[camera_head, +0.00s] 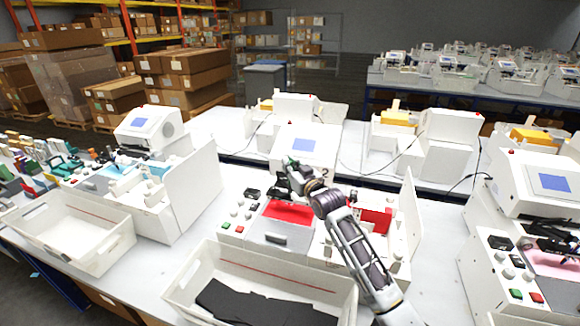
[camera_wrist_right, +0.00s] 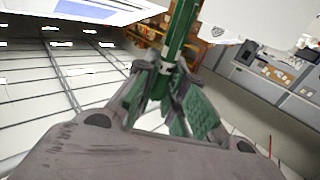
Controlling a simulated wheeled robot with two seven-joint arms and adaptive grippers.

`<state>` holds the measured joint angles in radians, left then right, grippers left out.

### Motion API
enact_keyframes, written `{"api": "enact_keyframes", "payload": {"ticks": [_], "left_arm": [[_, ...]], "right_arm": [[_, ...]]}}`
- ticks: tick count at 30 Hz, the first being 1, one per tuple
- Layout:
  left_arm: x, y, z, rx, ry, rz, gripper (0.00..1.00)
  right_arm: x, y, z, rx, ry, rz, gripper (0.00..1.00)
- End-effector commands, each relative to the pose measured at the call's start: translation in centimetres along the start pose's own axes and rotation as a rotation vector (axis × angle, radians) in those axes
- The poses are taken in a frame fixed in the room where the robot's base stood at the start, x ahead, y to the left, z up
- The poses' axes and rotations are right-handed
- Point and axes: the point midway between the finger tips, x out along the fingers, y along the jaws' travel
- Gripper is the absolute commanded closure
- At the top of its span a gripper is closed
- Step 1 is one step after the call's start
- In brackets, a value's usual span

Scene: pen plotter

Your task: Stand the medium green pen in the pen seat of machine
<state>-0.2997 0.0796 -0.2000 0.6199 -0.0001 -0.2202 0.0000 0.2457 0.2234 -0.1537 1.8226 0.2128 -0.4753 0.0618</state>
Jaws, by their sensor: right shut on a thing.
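My right gripper (camera_head: 291,164) reaches in over the middle machine, in front of its screen. In the right wrist view its fingers (camera_wrist_right: 167,85) are shut on a green pen (camera_wrist_right: 182,30), which runs up out of the top of the picture. In the head view only a small dark green bit shows at the fingertips. The white machine (camera_head: 325,158) marked "2" has a blue screen, a red bed and a drawer front. I cannot make out its pen seat, which may be hidden behind my right arm. My left gripper is not in view.
A white bin (camera_head: 205,268) with black sheets stands in front of the machine. An empty white bin (camera_head: 75,258) is to the left. Several coloured items (camera_head: 35,168) lie at the far left. Another machine (camera_head: 540,190) stands at right. A white side panel (camera_head: 408,215) rises beside my arm.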

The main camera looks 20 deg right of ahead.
Motion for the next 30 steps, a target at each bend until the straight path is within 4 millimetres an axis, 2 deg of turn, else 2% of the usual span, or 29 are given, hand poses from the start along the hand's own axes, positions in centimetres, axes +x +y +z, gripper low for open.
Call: {"api": "enact_keyframes", "payload": {"ticks": [30], "left_arm": [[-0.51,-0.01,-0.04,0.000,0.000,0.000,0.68]], "right_arm": [[0.00,0.00,0.01,0.000,0.001,0.000,1.00]]}}
